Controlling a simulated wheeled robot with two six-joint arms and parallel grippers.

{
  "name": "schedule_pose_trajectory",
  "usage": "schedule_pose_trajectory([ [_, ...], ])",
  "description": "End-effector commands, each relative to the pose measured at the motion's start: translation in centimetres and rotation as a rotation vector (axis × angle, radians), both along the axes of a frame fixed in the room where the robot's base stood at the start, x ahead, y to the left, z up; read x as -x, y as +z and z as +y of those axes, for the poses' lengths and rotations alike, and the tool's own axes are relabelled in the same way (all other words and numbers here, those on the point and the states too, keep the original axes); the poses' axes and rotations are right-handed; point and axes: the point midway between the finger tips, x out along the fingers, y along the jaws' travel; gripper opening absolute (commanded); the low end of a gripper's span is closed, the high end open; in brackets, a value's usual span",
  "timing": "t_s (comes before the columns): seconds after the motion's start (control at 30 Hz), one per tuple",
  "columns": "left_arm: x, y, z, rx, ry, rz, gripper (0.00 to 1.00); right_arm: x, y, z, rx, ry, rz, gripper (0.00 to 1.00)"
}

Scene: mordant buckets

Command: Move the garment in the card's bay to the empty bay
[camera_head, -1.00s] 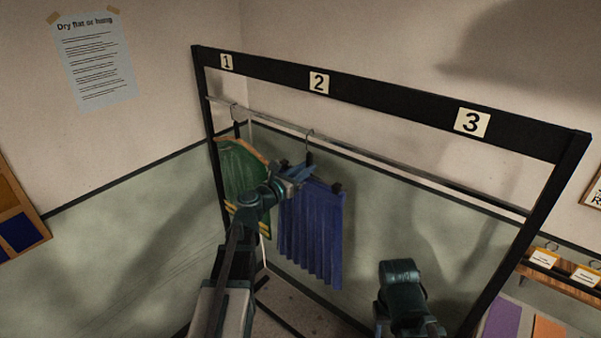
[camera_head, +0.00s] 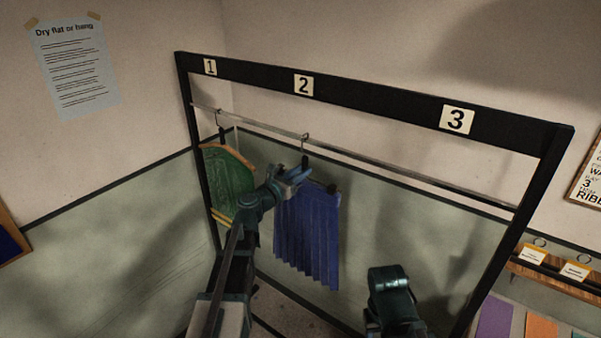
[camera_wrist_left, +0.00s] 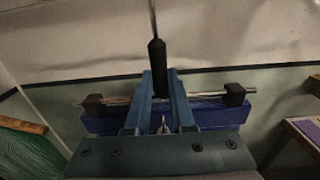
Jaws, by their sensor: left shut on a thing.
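A blue pleated skirt (camera_head: 308,235) hangs from a clip hanger below sign 2 (camera_head: 303,85) on the rack. My left gripper (camera_head: 302,170) is shut on the dark neck of the hanger (camera_wrist_left: 157,60), above the clips. The hanger's hook (camera_head: 305,142) is at the rail (camera_head: 400,179); I cannot tell whether it bears on it. A green garment (camera_head: 228,182) hangs in bay 1, left of my left arm, partly covered by it. Bay 3, under sign 3 (camera_head: 457,119), is empty. My right arm shows low in the head view, its gripper not visible.
The rack's black right post (camera_head: 515,235) bounds bay 3. A wall card (camera_head: 590,180) at the right edge is cut off; "3" and "RIBB" are readable. A wooden peg shelf (camera_head: 555,275) with tags is below it. The rail right of the skirt is free.

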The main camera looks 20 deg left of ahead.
Motion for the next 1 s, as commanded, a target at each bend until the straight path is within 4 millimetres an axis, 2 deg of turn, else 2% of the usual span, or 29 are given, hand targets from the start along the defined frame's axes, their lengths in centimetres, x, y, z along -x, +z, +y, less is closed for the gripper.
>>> schedule_pose_trajectory([
  [0.37,0.0,-0.1,0.0,0.001,0.000,-0.001,0.00,0.0,-0.1,0.0,0.000,0.000,0.000,0.50],
  [0.4,0.0,-0.1,0.0,0.001,0.000,-0.001,0.26,0.0,-0.1,0.0,0.000,0.000,0.000,0.50],
  [0.57,0.0,-0.1,0.0,0.000,0.000,0.000,0.54,0.0,-0.2,0.0,0.000,0.000,0.000,0.50],
  [0.6,0.0,-0.1,0.0,0.000,0.000,0.000,0.57,0.0,-0.2,0.0,0.000,0.000,0.000,0.50],
  [0.87,0.1,-0.2,0.0,0.000,0.000,0.000,0.57,0.0,-0.2,0.0,0.000,0.000,0.000,0.50],
  [1.0,1.2,-0.2,0.3,0.000,0.000,0.000,0.57,0.0,-0.2,0.0,0.000,0.000,0.000,0.50],
])
